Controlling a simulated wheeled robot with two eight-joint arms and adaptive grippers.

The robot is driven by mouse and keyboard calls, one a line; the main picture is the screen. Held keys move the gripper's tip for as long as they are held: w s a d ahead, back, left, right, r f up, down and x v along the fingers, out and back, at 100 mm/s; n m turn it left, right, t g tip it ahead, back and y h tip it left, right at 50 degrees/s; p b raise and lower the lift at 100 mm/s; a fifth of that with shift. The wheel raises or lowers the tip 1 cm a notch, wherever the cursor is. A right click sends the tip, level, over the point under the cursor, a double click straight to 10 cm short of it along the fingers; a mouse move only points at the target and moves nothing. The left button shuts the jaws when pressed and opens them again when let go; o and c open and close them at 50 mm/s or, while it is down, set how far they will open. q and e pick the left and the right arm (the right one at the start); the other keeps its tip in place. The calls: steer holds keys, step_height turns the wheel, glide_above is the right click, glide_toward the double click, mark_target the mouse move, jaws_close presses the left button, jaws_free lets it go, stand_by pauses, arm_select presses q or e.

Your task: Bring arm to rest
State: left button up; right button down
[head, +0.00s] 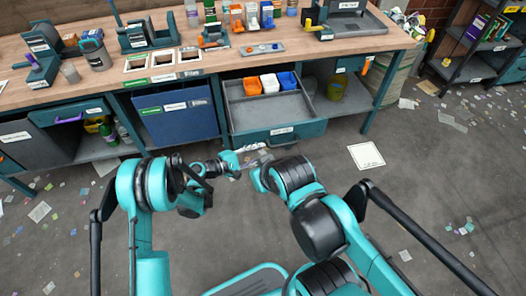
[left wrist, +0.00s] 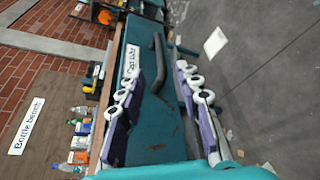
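My left arm comes in from the left in the head view, and its gripper (head: 250,160) is over the floor in front of the open drawer. In the left wrist view the left gripper (left wrist: 158,68) has its two purple-padded fingers spread apart, with nothing seen between them. A teal panel with a dark handle and a white label lies beyond the fingers. My right arm comes in from the lower right, and its far end is close to the left gripper in the picture. The right gripper's fingers cannot be made out.
The workbench (head: 223,66) runs along the back with tools and bottles on it. Its open drawer (head: 240,116) juts out, holding orange, white and blue bins (head: 270,83). A blue bin (head: 178,116) stands below the bench. A dark shelf (head: 465,60) is at right; paper scraps litter the floor.

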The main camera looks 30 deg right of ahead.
stand_by(0.4)
arm_select(q)
steer(key=a+r+m+t+y, duration=0.35)
steer(key=a+r+y, duration=0.35)
steer(key=a+r, duration=1.1)
steer(key=s+a+m+t+y, duration=0.1)
steer(key=s+a+y, duration=0.3)
steer(key=s+a, duration=0.5)
steer(key=s+a+m+t+y, duration=0.1)
steer(key=s+a+m+y, duration=0.2)
steer(key=s+a, duration=0.6)
steer(key=a+y, duration=0.1)
steer(key=a, duration=0.7)
steer(key=shift+a+r, duration=0.2)
steer(key=shift+a, duration=0.05)
